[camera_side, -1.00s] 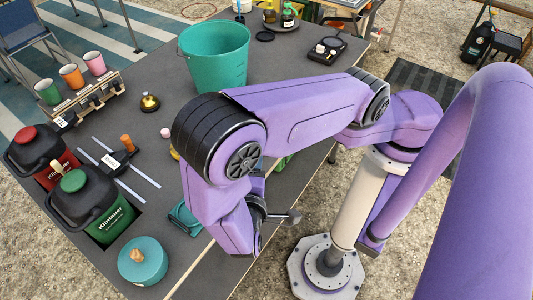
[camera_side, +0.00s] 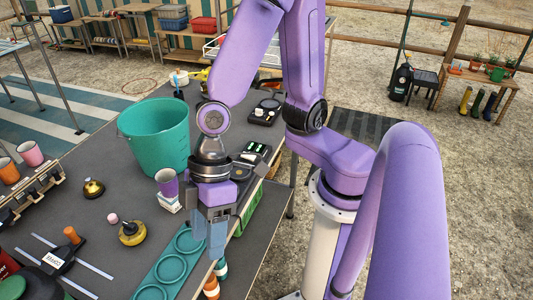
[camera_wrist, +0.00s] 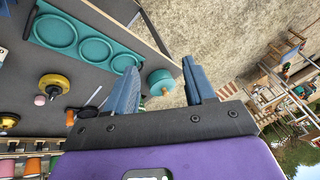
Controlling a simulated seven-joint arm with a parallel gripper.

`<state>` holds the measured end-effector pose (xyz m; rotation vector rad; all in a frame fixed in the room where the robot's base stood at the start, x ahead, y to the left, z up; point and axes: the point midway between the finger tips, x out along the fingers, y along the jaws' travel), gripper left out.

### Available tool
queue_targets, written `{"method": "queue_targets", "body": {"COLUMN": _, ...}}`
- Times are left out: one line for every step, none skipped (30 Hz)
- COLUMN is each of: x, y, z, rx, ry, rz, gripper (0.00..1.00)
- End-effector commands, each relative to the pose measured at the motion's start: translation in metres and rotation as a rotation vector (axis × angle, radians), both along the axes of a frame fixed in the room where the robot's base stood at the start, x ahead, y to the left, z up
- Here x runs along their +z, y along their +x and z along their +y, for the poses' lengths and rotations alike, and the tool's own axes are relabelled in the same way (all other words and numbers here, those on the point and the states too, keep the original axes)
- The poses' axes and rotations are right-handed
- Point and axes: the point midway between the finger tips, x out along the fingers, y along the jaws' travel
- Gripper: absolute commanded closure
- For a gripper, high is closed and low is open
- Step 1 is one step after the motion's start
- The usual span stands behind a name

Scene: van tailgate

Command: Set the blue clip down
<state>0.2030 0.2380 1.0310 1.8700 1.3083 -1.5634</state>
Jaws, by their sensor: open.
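My gripper (camera_side: 216,246) points down beside the right end of the teal tray with round recesses (camera_side: 160,279), near the table's edge. In the wrist view, its two blue-grey fingers (camera_wrist: 160,68) stand well apart, with nothing held between them. The tray also shows in the wrist view (camera_wrist: 82,34), to the left of the fingers, and its recesses look empty. I cannot make out a separate blue clip in either view.
A teal bucket (camera_side: 157,138), a purple cup (camera_side: 167,184) and a yellow-and-black round object (camera_side: 132,233) stand on the dark table. Orange-and-white objects (camera_side: 211,287) show below the gripper at the table's edge. A teal lidded pot (camera_wrist: 158,78) appears beyond the fingers.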

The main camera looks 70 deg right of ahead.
Motion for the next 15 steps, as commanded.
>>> {"method": "queue_targets", "body": {"x": 0.011, "y": -0.010, "z": -0.025, "rx": 0.036, "ry": -0.025, "rz": 0.007, "gripper": 0.46}}
{"method": "queue_targets", "body": {"x": 0.015, "y": -0.016, "z": -0.041, "rx": 0.059, "ry": -0.054, "rz": 0.010, "gripper": 0.46}}
{"method": "queue_targets", "body": {"x": 0.019, "y": -0.022, "z": -0.062, "rx": 0.081, "ry": -0.095, "rz": 0.010, "gripper": 0.46}}
{"method": "queue_targets", "body": {"x": 0.022, "y": -0.026, "z": -0.077, "rx": 0.095, "ry": -0.125, "rz": 0.006, "gripper": 0.46}}
{"method": "queue_targets", "body": {"x": 0.025, "y": -0.030, "z": -0.092, "rx": 0.106, "ry": -0.158, "rz": 0.000, "gripper": 0.46}}
{"method": "queue_targets", "body": {"x": 0.028, "y": -0.033, "z": -0.111, "rx": 0.116, "ry": -0.201, "rz": -0.012, "gripper": 0.46}}
{"method": "queue_targets", "body": {"x": 0.030, "y": -0.035, "z": -0.123, "rx": 0.119, "ry": -0.231, "rz": -0.021, "gripper": 0.46}}
{"method": "queue_targets", "body": {"x": 0.032, "y": -0.036, "z": -0.135, "rx": 0.121, "ry": -0.260, "rz": -0.031, "gripper": 0.46}}
{"method": "queue_targets", "body": {"x": 0.034, "y": -0.038, "z": -0.149, "rx": 0.120, "ry": -0.294, "rz": -0.044, "gripper": 0.46}}
{"method": "queue_targets", "body": {"x": 0.036, "y": -0.038, "z": -0.158, "rx": 0.120, "ry": -0.316, "rz": -0.054, "gripper": 0.46}}
{"method": "queue_targets", "body": {"x": 0.037, "y": -0.039, "z": -0.165, "rx": 0.118, "ry": -0.336, "rz": -0.063, "gripper": 0.46}}
{"method": "queue_targets", "body": {"x": 0.038, "y": -0.039, "z": -0.173, "rx": 0.116, "ry": -0.357, "rz": -0.073, "gripper": 0.46}}
{"method": "queue_targets", "body": {"x": 0.039, "y": -0.039, "z": -0.178, "rx": 0.113, "ry": -0.371, "rz": -0.078, "gripper": 0.46}}
{"method": "queue_targets", "body": {"x": 0.040, "y": -0.039, "z": -0.182, "rx": 0.113, "ry": -0.380, "rz": -0.083, "gripper": 0.46}}
{"method": "queue_targets", "body": {"x": 0.040, "y": -0.039, "z": -0.184, "rx": 0.111, "ry": -0.388, "rz": -0.087, "gripper": 0.46}}
